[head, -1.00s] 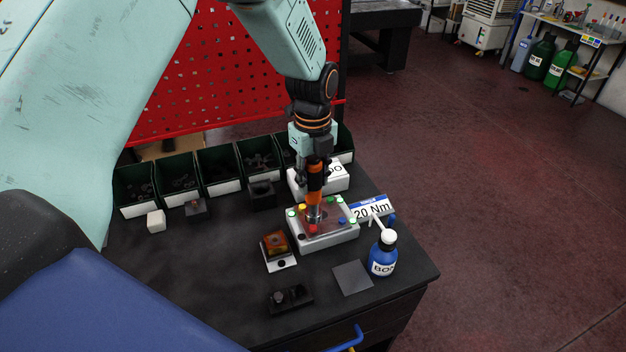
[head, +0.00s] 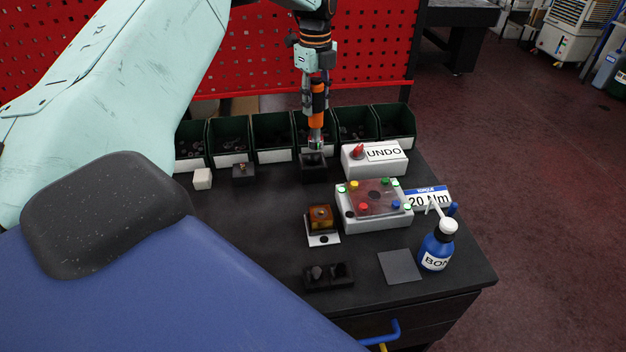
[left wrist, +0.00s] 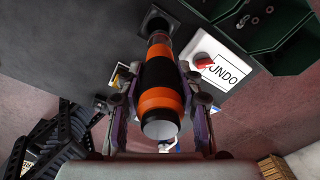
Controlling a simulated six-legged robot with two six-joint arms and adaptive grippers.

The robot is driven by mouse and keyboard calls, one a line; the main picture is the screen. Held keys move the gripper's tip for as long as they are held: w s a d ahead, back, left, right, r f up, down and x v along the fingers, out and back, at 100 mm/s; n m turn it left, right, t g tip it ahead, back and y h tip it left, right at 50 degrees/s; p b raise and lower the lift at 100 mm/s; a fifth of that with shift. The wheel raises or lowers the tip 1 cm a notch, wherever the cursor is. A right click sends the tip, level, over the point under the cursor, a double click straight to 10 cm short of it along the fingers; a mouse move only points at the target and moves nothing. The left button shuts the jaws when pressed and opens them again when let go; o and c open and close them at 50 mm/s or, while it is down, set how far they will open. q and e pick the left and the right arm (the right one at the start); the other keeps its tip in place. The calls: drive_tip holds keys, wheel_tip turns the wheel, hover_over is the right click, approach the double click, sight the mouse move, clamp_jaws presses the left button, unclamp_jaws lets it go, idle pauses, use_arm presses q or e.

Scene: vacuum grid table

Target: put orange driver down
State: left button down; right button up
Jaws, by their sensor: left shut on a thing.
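The orange driver (head: 318,108) has an orange and black body and a silver lower end. My left gripper (head: 315,90) is shut on it and holds it upright. The driver's lower end is over the black square holder (head: 314,170) in front of the bins. In the left wrist view the driver (left wrist: 160,100) lies between both fingers of my left gripper (left wrist: 160,112). The driver's end points at the dark opening of the holder (left wrist: 154,17). I cannot tell whether the tip is inside the opening or just above it. My right gripper is not in view.
Green bins (head: 272,135) line the back. The white UNDO box (head: 375,163) stands right of the holder. In front are a grey case with coloured screws (head: 372,215), an amber block (head: 320,217), a blue bottle (head: 436,250) and a dark grey pad (head: 400,266).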

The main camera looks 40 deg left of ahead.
sight(312, 137)
use_arm(q)
drive_tip(key=shift+s+a, duration=0.1)
drive_tip(key=shift+a, duration=0.25)
drive_tip(key=f, duration=0.6)
drive_tip(key=shift+w+a+p, duration=0.15)
drive_tip(key=shift+w+p, duration=0.05)
drive_tip(key=shift+p, duration=0.15)
drive_tip(key=shift+s+f, duration=0.15)
drive_tip(key=shift+f, duration=0.6)
drive_tip(key=shift+s+f, duration=0.1)
drive_tip(key=shift+f, duration=0.95)
drive_tip(key=shift+w+f, duration=0.25)
drive_tip(key=c, duration=1.3)
unclamp_jaws()
drive_tip(key=shift+s, duration=0.1)
drive_tip(key=o, duration=0.4)
drive_tip(key=shift+s+r, duration=0.2)
drive_tip(key=shift+w+f, duration=0.1)
drive_tip(key=shift+w, duration=0.05)
